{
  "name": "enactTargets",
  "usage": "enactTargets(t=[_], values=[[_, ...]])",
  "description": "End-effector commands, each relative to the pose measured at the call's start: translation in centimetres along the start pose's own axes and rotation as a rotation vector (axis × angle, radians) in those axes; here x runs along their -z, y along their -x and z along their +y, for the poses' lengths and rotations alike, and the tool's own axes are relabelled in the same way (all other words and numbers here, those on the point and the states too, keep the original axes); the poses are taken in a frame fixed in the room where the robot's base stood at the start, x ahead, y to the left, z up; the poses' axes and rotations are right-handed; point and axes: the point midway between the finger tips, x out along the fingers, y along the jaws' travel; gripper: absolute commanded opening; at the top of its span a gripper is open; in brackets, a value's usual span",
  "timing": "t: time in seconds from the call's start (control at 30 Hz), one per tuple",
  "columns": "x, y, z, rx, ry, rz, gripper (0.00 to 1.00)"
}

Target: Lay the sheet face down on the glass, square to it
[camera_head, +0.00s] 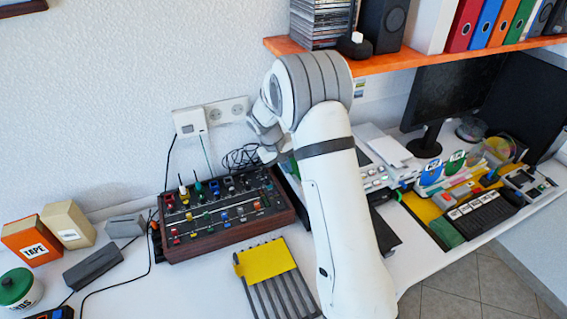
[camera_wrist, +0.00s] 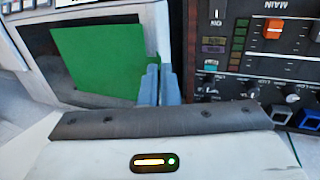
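The green sheet (camera_wrist: 98,58) lies over or just above the dark glass (camera_wrist: 42,78) in the wrist view, slightly turned against the glass edges. No print shows on its visible side. My gripper (camera_wrist: 158,75) has its two fingers close together at the sheet's right edge and appears shut on it. Whether the sheet touches the glass is hard to tell.
A mixer with knobs (camera_head: 222,212) stands directly left of the glass in the head view. A yellow-topped striped item (camera_head: 268,262) lies in front. An orange shelf (camera_head: 390,60) overhangs behind my arm. Cluttered gear (camera_head: 470,190) fills the right.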

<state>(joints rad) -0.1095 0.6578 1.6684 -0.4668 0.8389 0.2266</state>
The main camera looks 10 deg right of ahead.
Motion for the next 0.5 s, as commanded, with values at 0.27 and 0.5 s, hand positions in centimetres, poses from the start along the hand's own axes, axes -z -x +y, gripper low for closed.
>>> enactTargets(t=[0.27,0.5], values=[[-0.03,-0.89,-0.22,0.0,-0.001,-0.001,0.0],[-0.05,-0.91,-0.19,0.0,-0.002,-0.001,0.0]])
